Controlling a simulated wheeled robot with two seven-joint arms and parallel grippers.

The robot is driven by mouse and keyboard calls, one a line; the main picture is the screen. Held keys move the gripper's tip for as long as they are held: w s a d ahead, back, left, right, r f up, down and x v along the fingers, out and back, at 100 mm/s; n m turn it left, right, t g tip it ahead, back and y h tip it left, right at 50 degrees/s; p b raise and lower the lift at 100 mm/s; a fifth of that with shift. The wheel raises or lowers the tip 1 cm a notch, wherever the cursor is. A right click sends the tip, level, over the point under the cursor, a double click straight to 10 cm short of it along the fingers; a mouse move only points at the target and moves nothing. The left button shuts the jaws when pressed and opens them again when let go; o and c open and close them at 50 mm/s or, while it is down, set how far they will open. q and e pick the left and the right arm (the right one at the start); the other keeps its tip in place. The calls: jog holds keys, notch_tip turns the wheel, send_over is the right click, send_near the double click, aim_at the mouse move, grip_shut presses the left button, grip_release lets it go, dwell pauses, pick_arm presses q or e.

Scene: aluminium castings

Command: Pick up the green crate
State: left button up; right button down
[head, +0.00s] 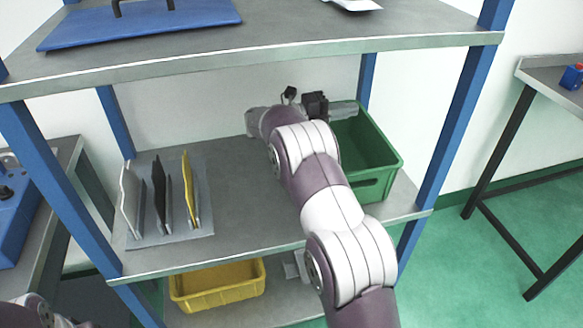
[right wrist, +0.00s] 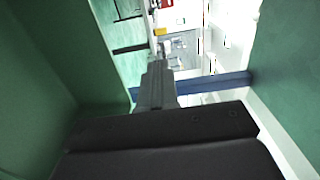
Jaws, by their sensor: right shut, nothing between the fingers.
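The green crate (head: 372,150) stands on the right of the middle shelf, partly hidden behind my right arm. My right gripper (head: 345,109) is at the crate's back end, with its fingers pointing right across the top there. In the right wrist view its fingers (right wrist: 155,85) are together with nothing between them. Green walls, seemingly of the crate (right wrist: 35,85), fill both sides of that view. Whether the gripper touches the crate cannot be told. Only a bit of my left arm shows at the bottom left; its gripper is out of view.
The middle shelf (head: 240,175) holds a grey rack (head: 170,238) with upright plates at left. The upper shelf edge (head: 250,68) runs above my arm. Blue posts (head: 455,135) flank the shelf. A yellow bin (head: 220,290) stands below. A table (head: 550,85) is at right.

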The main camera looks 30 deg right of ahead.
jog(key=v, duration=1.3)
notch_tip(320, 180, down, 15)
jog(key=shift+f+b, duration=0.1)
jog(key=shift+b, duration=0.2)
jog(key=shift+s+d, duration=0.15)
jog(key=shift+d, duration=0.35)
jog(key=b, duration=0.3)
send_near(374, 153)
jog(key=x, duration=0.4)
jog(key=shift+d, duration=0.1)
jog(key=shift+s+d, duration=0.1)
jog(key=shift+d, duration=0.1)
